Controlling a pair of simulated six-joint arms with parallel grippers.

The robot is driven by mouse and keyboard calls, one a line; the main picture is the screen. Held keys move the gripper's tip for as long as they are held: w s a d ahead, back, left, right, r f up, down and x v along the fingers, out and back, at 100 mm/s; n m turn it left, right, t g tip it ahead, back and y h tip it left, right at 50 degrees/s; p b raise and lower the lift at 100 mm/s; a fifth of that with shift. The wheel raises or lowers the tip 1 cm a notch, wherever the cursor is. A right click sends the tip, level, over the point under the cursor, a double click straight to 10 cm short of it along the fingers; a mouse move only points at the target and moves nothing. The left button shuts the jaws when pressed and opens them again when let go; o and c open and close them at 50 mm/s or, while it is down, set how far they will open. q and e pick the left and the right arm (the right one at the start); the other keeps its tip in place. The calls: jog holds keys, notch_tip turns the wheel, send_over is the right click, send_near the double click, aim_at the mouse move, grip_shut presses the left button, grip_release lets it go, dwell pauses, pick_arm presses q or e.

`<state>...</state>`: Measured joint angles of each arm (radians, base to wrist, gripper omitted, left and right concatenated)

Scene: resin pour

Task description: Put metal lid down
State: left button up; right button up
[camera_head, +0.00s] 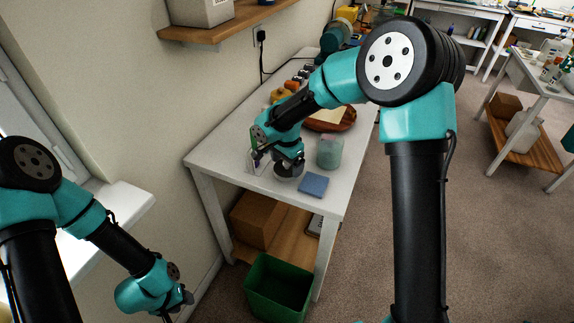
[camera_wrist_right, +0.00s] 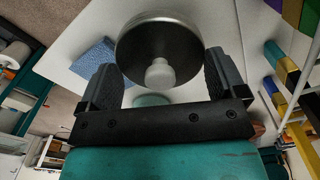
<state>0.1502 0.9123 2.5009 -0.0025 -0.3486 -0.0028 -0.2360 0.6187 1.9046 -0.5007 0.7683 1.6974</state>
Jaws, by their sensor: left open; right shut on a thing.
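The metal lid (camera_wrist_right: 150,35), round and dark with a shiny rim and a pale knob (camera_wrist_right: 160,74), lies between the two fingers of my right gripper (camera_wrist_right: 158,75) in the right wrist view. The gripper is shut on it, with the fingers at its sides. In the head view my right gripper (camera_head: 287,163) is low over the front of the white table, left of a greenish translucent jar (camera_head: 330,152). Whether the lid touches the table is hard to tell. My left gripper (camera_head: 183,303) is open at the lower left, away from the table.
A blue pad (camera_head: 313,186) lies near the table's (camera_head: 224,151) front right edge. A brown round tray (camera_head: 335,122) and several small bottles stand farther back. A green bin (camera_head: 280,286) stands on the floor.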

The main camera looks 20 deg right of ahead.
aim_at(287, 164)
jog(key=shift+w+d+f, duration=0.1)
jog(key=shift+w+d, duration=0.1)
jog(key=shift+w, duration=0.5)
jog(key=shift+w+d+f, duration=0.1)
jog(key=shift+w+d, duration=0.1)
jog(key=shift+w, duration=0.5)
jog(key=shift+r, duration=0.1)
jog(key=shift+c, duration=0.5)
grip_shut()
jog(key=shift+s+f, duration=0.15)
jog(key=shift+f, duration=1.8)
jog(key=c, duration=0.6)
grip_release()
jog(key=o, duration=1.3)
jog(key=shift+r, duration=0.15)
jog(key=shift+r, duration=0.1)
